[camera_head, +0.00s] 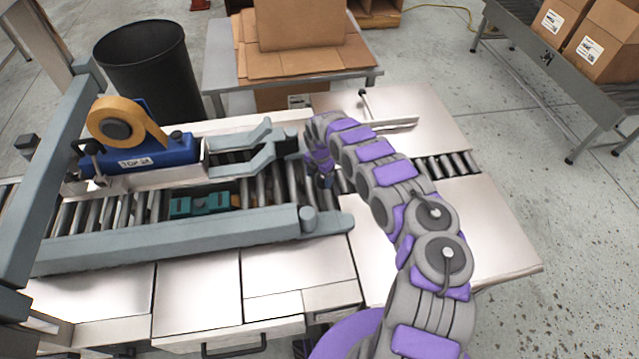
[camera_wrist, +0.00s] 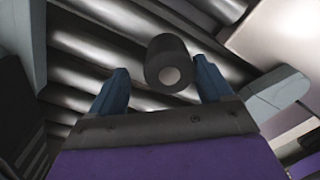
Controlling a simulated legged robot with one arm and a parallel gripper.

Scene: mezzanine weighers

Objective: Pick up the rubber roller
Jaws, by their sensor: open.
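The rubber roller (camera_wrist: 166,58) is a short black cylinder with a pale round core in its near end. In the wrist view it lies over the metal conveyor rollers, in the upper middle. My gripper (camera_wrist: 161,72) is open, with one blue finger on each side of the roller. Whether the fingers touch it, I cannot tell. In the head view my gripper (camera_head: 323,179) points down over the conveyor, just right of the grey guide arms. I cannot make out the rubber roller there; my wrist and gripper likely cover it.
Grey guide arms (camera_head: 250,148) and a long side rail (camera_head: 190,240) border the conveyor (camera_head: 275,190). A blue tape unit (camera_head: 145,152) stands to the left. Flat metal tops (camera_head: 450,235) lie on the right. A black bin (camera_head: 150,70) and a cardboard stack (camera_head: 300,55) are behind.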

